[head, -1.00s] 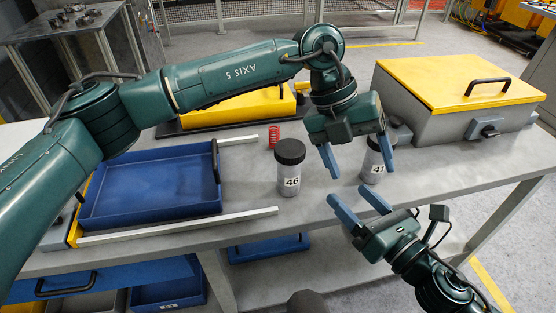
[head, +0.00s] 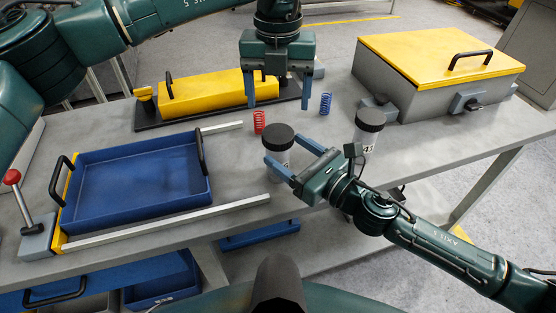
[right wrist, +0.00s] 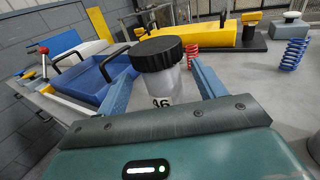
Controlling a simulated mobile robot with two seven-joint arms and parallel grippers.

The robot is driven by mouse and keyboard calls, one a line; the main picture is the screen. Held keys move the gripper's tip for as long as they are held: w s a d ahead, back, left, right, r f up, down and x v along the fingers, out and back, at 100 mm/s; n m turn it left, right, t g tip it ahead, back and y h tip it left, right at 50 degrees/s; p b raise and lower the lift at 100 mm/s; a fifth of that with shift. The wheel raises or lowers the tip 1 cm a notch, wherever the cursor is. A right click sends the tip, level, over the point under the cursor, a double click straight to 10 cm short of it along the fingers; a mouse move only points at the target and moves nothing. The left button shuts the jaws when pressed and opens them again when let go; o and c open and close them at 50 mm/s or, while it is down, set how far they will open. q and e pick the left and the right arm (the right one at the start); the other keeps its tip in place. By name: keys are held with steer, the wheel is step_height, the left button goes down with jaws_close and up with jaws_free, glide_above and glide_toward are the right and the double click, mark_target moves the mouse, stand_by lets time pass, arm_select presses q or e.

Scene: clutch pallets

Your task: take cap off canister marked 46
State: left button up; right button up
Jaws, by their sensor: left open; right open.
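The canister marked 46 (head: 275,156) is a clear upright jar on the grey table, with a black ribbed cap (head: 278,136) seated on top. In the right wrist view its cap (right wrist: 158,53) and part of its number label show. My right gripper (head: 281,150) is open, its blue fingers on either side of the canister's body below the cap; I cannot tell whether they touch it. My left gripper (head: 277,103) is open and empty, pointing down above and behind the canister.
A red spring (head: 259,122) and a blue spring (head: 326,104) stand behind. A blue tray (head: 135,188) is left, a yellow-lidded box (head: 440,55) at back right.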

steer(key=shift+x, duration=1.85)
steer(key=shift+c, duration=0.2)
